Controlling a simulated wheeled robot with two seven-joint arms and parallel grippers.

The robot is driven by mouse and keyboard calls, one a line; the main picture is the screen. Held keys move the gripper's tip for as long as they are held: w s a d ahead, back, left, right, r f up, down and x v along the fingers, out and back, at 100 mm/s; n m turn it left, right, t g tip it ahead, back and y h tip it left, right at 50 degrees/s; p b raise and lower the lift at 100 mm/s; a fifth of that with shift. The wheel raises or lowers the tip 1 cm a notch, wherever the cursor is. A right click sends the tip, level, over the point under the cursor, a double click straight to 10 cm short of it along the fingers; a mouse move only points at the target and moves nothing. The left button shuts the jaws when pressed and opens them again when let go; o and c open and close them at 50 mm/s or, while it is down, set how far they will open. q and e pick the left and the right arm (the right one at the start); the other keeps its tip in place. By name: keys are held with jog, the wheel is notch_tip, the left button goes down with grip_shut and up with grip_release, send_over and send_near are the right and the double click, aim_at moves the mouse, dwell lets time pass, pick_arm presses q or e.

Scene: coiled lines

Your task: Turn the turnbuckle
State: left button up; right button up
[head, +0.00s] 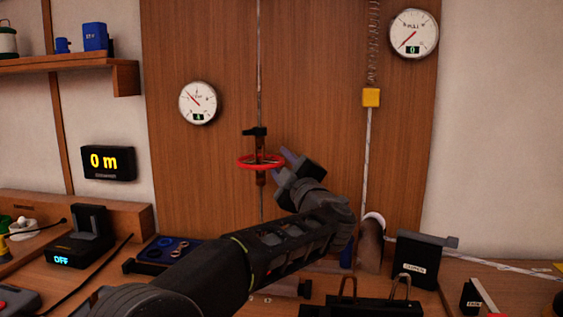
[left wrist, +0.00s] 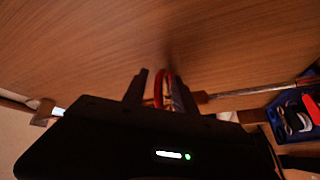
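The turnbuckle (head: 261,178) hangs upright on a thin vertical line in front of the wooden panel. It has a red handwheel (head: 245,162) around it and a black piece (head: 255,131) above. My left gripper (head: 285,165) is at the right side of the wheel, its two fingers spread. In the left wrist view the red wheel (left wrist: 158,90) shows between the open fingers (left wrist: 156,82), with a gap visible on at least one side. Whether a finger touches the rim I cannot tell. My right gripper is in neither view.
A round gauge (head: 198,103) hangs left of the line, another gauge (head: 413,34) at upper right. A yellow block (head: 371,97) hangs on a spring and cord. A blue tray (head: 160,250) and a black box (head: 418,262) stand on the bench. A display (head: 108,162) reads 0 m.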

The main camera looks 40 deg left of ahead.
pick_arm(q)
jog(key=shift+w+a, duration=0.1)
jog(key=shift+a, duration=0.1)
jog(key=shift+c, duration=0.3)
grip_shut()
jog(key=shift+r, duration=0.1)
